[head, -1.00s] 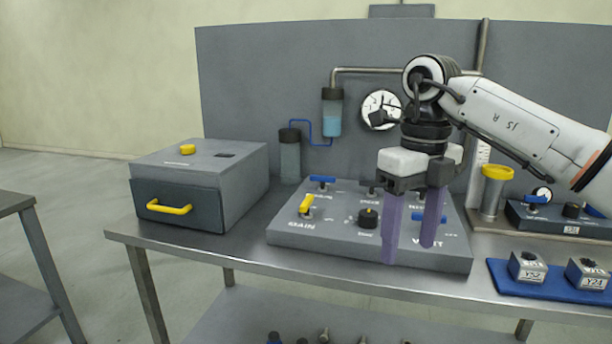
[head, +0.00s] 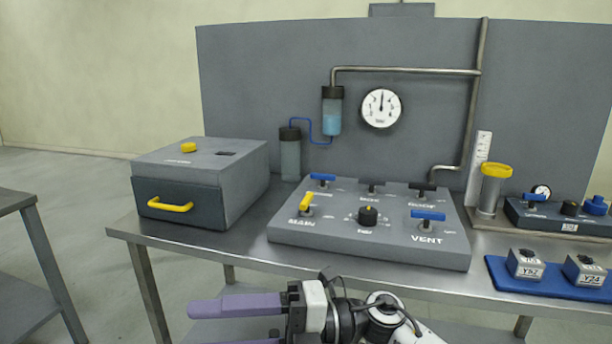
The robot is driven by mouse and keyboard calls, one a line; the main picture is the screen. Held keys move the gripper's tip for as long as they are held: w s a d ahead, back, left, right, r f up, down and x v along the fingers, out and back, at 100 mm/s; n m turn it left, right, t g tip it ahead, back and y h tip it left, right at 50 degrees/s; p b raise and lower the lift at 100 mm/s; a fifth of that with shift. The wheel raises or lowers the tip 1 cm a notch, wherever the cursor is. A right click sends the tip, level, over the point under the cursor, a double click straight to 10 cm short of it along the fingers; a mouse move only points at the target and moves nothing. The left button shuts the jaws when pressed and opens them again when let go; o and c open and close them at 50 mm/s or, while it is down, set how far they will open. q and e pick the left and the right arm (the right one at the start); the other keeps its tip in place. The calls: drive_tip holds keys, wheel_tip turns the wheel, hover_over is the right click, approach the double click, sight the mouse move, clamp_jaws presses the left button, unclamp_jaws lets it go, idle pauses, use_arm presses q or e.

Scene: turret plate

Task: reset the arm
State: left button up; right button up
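My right gripper (head: 235,320) shows at the bottom middle of the head view, its arm coming in from the lower right. Its two purple fingers point left, apart from each other with nothing between them. It is in front of the table's front edge, clear of the panel. The lower finger is partly cut off by the frame's bottom edge. My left gripper is not in view.
The grey control panel (head: 290,236) with several knobs and levers stands on the steel table (head: 255,257). A drawer box (head: 240,160) with a yellow handle is left of it. Two labelled blocks sit on a blue mat (head: 505,281) at right. A gauge (head: 381,108) hangs behind.

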drive_tip(key=w+d+f+m+t+h, duration=0.2)
drive_tip(key=d+f+m+t+h, duration=0.3)
drive_tip(key=d+f+m+t, duration=0.65)
drive_tip(key=w+d+f+m+t+h, duration=0.35)
drive_tip(key=f+m+t, duration=0.35)
drive_tip(key=m, duration=1)
drive_tip(key=s+d+f+m+g+h, duration=0.3)
drive_tip(key=s+d+f, duration=0.4)
drive_tip(key=s+f, duration=0.3)
drive_tip(key=s+d+f+m+g+h, duration=0.4)
drive_tip(key=s+d+f+m, duration=0.1)
drive_tip(key=s+f, duration=0.5)
drive_tip(key=shift+s+d+h, duration=0.35)
drive_tip(key=shift+s+d, duration=0.3)
drive_tip(key=shift+d, duration=0.2)
drive_tip(key=shift+f, duration=0.1)
